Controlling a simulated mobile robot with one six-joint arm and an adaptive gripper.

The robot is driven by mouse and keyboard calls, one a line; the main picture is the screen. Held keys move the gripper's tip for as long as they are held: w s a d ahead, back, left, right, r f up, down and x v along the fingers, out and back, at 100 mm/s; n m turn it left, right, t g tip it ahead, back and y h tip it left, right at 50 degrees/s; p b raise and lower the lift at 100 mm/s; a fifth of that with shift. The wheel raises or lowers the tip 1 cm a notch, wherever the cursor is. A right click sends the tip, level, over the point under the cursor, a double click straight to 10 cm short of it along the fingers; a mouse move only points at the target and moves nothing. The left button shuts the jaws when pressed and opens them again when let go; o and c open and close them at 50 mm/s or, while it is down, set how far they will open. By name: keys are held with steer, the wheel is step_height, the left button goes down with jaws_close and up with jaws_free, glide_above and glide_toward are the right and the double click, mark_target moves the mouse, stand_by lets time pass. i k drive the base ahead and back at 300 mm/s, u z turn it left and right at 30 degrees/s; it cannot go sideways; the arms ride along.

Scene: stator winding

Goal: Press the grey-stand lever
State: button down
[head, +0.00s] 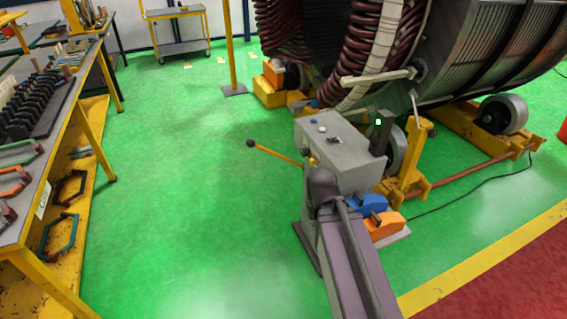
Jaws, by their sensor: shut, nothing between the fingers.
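The grey stand (345,150) is a box-shaped console with small buttons on its sloped top. It stands on the green floor in front of the large stator. Its lever (278,155) is a thin yellow rod that sticks out to the left of the stand, slightly raised toward its free end. A dark ball knob (250,143) sits at that end, over open floor. My dark grey arm rises from the bottom of the head view and covers the stand's lower front. I cannot make out my gripper in the head view, and I see nothing touching the knob.
A blue pedal (369,204) and an orange pedal (386,226) sit at the stand's foot. The stator (470,50) rests on yellow roller supports (455,122) behind. A workbench (50,125) with tools lines the left. The green floor (190,170) between bench and stand is clear.

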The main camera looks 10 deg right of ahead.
mark_target(250, 143)
steer(key=z, duration=0.3)
steer(key=i, duration=1)
steer(key=u, duration=0.3)
